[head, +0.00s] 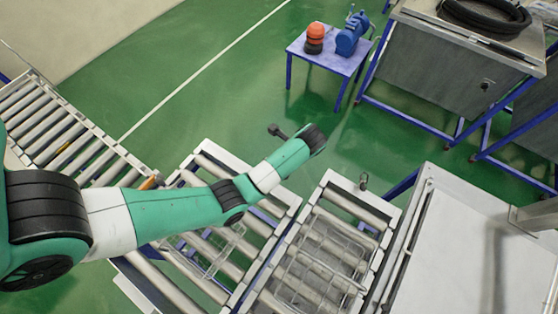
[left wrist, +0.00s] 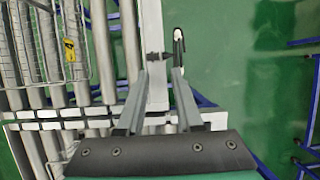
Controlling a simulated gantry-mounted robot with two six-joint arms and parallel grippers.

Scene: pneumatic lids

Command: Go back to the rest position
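My left arm reaches in from the left over the roller conveyors in the head view, ending in a dark-banded wrist. Its fingers are hidden there. In the left wrist view my left gripper (left wrist: 160,76) shows two grey fingers standing apart with nothing held between them. Beyond the fingertips are a white conveyor rail (left wrist: 155,22) and a small black-and-white fitting (left wrist: 178,38); I cannot tell how far below they are. My right arm and gripper are in neither view.
Wire baskets sit on the middle conveyor (head: 228,246) and the right conveyor (head: 318,262). A white bench (head: 460,250) stands at the right. A small blue table (head: 328,57) holds an orange-and-black item and a blue machine. Green floor lies free behind the conveyors.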

